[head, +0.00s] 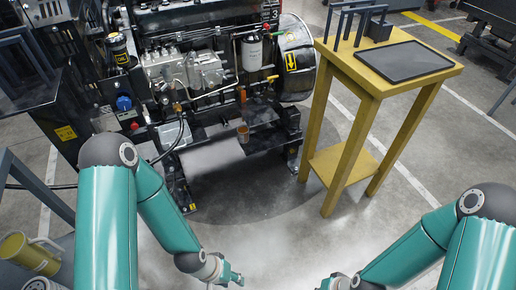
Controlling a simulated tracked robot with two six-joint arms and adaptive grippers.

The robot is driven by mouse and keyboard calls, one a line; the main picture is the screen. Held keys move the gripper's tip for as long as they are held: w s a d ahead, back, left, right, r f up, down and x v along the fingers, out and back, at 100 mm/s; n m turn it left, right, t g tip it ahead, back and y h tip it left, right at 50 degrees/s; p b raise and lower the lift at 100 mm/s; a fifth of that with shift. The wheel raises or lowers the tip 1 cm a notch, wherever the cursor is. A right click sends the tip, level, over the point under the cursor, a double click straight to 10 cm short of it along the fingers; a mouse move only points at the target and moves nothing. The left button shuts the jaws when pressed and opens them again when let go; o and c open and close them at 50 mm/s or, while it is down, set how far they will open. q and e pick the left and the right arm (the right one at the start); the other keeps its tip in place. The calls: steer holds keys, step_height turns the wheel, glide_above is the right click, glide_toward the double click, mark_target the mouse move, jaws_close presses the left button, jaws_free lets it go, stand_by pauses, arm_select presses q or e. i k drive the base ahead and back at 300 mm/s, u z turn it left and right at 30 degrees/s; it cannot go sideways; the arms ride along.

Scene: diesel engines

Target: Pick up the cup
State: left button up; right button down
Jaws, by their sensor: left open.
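My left gripper (236,280) is at the bottom middle, low in the picture and well apart from the cup. It is open and nothing shows in it. My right gripper (328,284) is at the bottom edge, partly cut off, also far from the cup. Its fingers are too small and cropped to tell their state.
The diesel engine (190,70) fills the back middle. A yellow stand (357,82) with a dark tray (405,61) is right of it. A yellow jug-like container (28,254) is at the lower left. The floor before the engine is clear.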

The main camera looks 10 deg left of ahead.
mark_target(243, 131)
steer(key=z, duration=0.35)
steer(key=k, duration=0.8)
steer(key=u, duration=0.1)
steer(key=i, duration=0.85)
steer(key=u, duration=0.6)
steer(key=i, duration=1.45)
steer(key=z, duration=0.9)
